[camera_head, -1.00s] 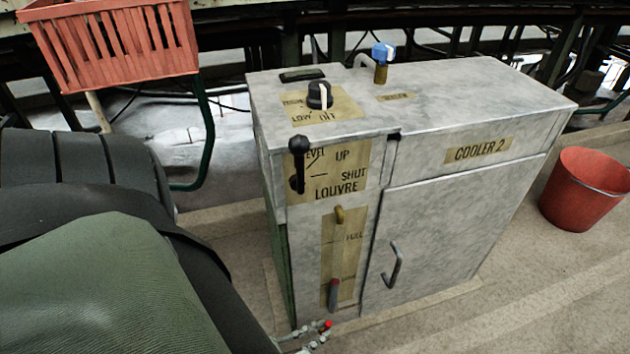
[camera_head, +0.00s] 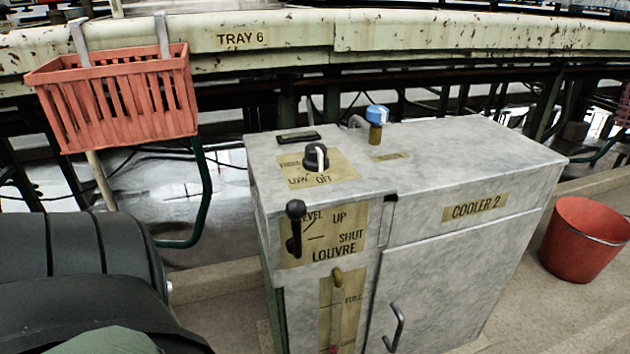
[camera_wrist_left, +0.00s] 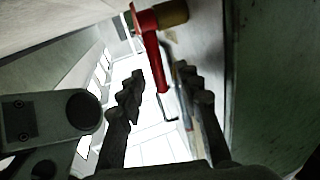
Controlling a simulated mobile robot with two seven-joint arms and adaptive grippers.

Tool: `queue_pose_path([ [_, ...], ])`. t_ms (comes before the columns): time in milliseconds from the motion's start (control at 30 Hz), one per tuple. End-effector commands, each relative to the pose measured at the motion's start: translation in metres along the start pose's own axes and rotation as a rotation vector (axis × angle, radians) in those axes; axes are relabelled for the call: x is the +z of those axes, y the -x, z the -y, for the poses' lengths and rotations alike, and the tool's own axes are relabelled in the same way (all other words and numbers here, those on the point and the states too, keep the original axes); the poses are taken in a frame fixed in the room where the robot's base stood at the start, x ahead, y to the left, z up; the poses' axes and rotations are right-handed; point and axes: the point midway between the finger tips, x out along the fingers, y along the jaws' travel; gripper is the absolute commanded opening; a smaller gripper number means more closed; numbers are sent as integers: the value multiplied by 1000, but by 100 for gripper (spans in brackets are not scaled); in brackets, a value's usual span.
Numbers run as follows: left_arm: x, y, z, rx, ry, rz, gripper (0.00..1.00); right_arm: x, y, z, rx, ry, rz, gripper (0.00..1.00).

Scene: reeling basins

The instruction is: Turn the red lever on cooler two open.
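Cooler two (camera_head: 465,265) is a grey marbled cabinet labelled COOLER 2 in the head view. The red lever is not clearly visible there. In the left wrist view, the red lever (camera_wrist_left: 151,55) hangs from a red hub beside a brass fitting (camera_wrist_left: 171,13) on the cooler's side. My left gripper (camera_wrist_left: 162,74) is open, its dark fingers apart and pointing towards the lever. The lever's lower end appears between the fingertips in the picture; I cannot tell whether they touch. The left gripper is hidden in the head view, and my right gripper is not in view.
The cooler's top carries a black knob (camera_head: 315,157) and a blue-capped valve (camera_head: 377,115). A black louvre lever (camera_head: 295,228) is on its front. A red bucket (camera_head: 582,240) stands right, and a red basket (camera_head: 115,100) hangs at left. Floor between cooler and bucket is clear.

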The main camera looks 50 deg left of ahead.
Motion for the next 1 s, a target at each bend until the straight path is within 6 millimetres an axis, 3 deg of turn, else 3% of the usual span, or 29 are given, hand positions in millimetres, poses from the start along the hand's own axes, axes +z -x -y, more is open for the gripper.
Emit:
queue_pose_path([
  [267,1,7,-1,1,1,3,34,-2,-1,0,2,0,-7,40],
  [700,1,90,0,2,0,4,34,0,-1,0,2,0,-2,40],
  [1000,0,120,0,1,0,1,34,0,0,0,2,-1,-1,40],
])
